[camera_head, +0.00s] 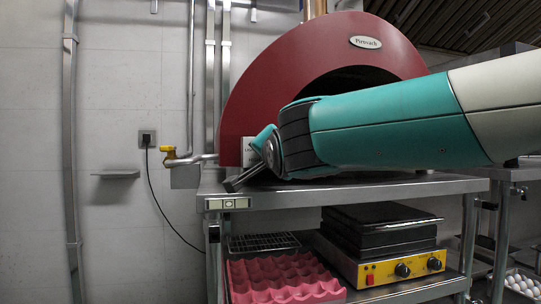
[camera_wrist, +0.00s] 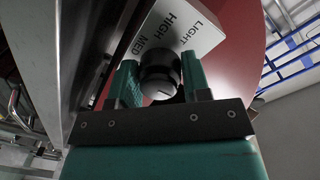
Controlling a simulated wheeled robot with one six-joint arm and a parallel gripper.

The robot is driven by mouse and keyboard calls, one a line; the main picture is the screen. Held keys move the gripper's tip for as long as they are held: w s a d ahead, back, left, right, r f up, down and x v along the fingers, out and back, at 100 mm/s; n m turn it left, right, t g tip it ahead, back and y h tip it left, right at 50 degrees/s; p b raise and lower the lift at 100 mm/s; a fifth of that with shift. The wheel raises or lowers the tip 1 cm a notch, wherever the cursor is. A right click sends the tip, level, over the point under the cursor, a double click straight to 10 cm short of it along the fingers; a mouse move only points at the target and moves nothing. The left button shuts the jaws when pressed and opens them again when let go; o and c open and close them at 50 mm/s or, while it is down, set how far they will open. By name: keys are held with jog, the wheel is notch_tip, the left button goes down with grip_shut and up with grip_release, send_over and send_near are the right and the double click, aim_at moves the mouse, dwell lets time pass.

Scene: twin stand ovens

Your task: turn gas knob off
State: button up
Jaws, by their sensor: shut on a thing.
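In the wrist view, a dark round gas knob (camera_wrist: 159,78) with a light pointer line sits on a white label plate (camera_wrist: 185,28) that reads LIGHT, HIGH and MED. The plate is on the red oven. My gripper (camera_wrist: 159,86) has one teal finger on each side of the knob and is shut on it. In the head view, the oven (camera_head: 291,62) stands on a steel stand, and my gripper (camera_head: 240,181) is at its lower left front. The white plate (camera_head: 249,150) shows partly behind my wrist; the knob is hidden there.
The steel stand's top (camera_head: 420,187) runs just below my arm. Its lower shelf holds a pink egg tray (camera_head: 280,280) and a yellow appliance (camera_head: 385,268). A gas pipe with a yellow valve (camera_head: 167,149) is on the wall at left. The floor-side space at left is open.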

jog(key=shift+f, duration=0.1)
jog(key=o, duration=0.9)
jog(key=shift+s, duration=0.1)
jog(key=shift+s+d, duration=0.1)
jog(key=shift+s, duration=0.25)
jog(key=p+v, duration=0.1)
jog(key=v, duration=1.5)
jog(key=shift+s, duration=0.25)
